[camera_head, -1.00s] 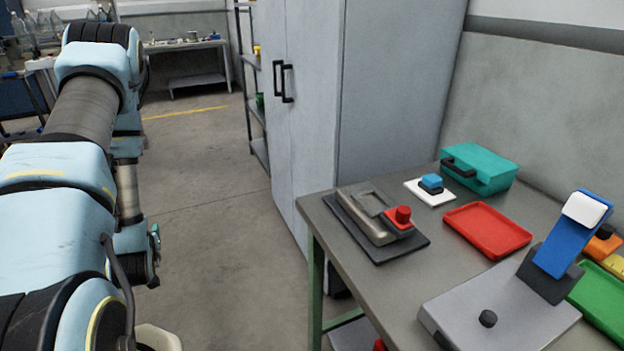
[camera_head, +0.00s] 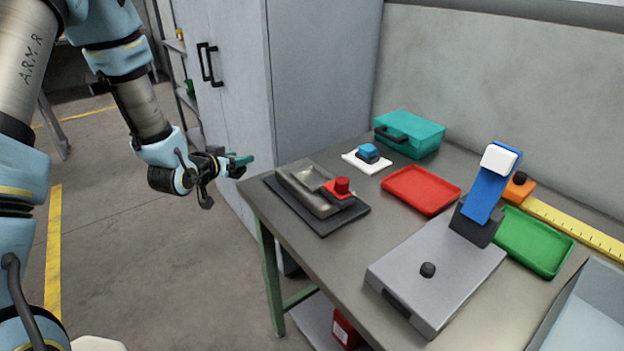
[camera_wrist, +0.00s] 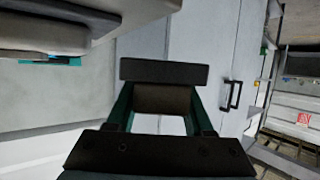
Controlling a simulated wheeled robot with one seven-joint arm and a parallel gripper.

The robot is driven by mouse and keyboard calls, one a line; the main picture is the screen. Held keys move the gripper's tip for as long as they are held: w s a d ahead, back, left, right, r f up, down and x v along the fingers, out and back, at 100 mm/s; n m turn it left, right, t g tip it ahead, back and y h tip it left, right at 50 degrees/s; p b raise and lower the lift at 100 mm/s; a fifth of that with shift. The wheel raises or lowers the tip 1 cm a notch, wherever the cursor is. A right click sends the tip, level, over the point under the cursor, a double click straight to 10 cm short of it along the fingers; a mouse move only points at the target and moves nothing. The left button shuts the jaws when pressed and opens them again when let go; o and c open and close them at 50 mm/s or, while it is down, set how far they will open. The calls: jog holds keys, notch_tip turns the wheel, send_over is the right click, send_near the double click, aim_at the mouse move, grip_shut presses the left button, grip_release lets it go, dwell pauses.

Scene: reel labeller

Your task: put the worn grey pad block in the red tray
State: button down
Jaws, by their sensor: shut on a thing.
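My gripper (camera_head: 236,165) is in the air left of the table's near-left corner in the head view. In the wrist view, its teal fingers (camera_wrist: 162,112) are shut on a dark block with a brownish-grey part, which I take to be the worn grey pad block (camera_wrist: 165,98). A dark bar on it spans the fingertips. In the head view, the block is too small and hidden to make out. The red tray (camera_head: 416,188) lies flat and empty on the table, well to the right of my gripper.
On the table (camera_head: 370,258), a black mat with a grey fixture (camera_head: 306,188) and red knob lies nearest my gripper. A blue-topped block (camera_head: 368,152), teal case (camera_head: 412,134), labeller (camera_head: 440,275) and green tray (camera_head: 535,243) surround the red tray. A grey cabinet (camera_head: 320,80) stands behind.

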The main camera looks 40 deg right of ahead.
aim_at(325, 171)
jog(key=s+d+r+m+g, duration=0.1)
jog(key=s+d+r, duration=0.1)
jog(key=s+d, duration=0.1)
jog(key=s+d+r+m+g+h, duration=0.1)
jog(key=s+d+g, duration=0.1)
jog(key=d, duration=0.1)
jog(key=s+d+r+m+g, duration=0.1)
jog(key=s+d+r+m, duration=0.1)
jog(key=s+d, duration=0.1)
jog(key=shift+s+d+r+h, duration=0.25)
jog(key=shift+s+r+h, duration=0.05)
jog(key=shift+h, duration=0.1)
jog(key=s+d+r+m+g, duration=0.3)
jog(key=s+d+r+g, duration=0.1)
jog(key=s, duration=0.4)
jog(key=shift+d, duration=0.7)
jog(key=shift+f+p, duration=1.2)
jog(key=shift+f, duration=3.55)
jog(key=shift+f, duration=0.15)
jog(key=shift+c, duration=1.4)
grip_release()
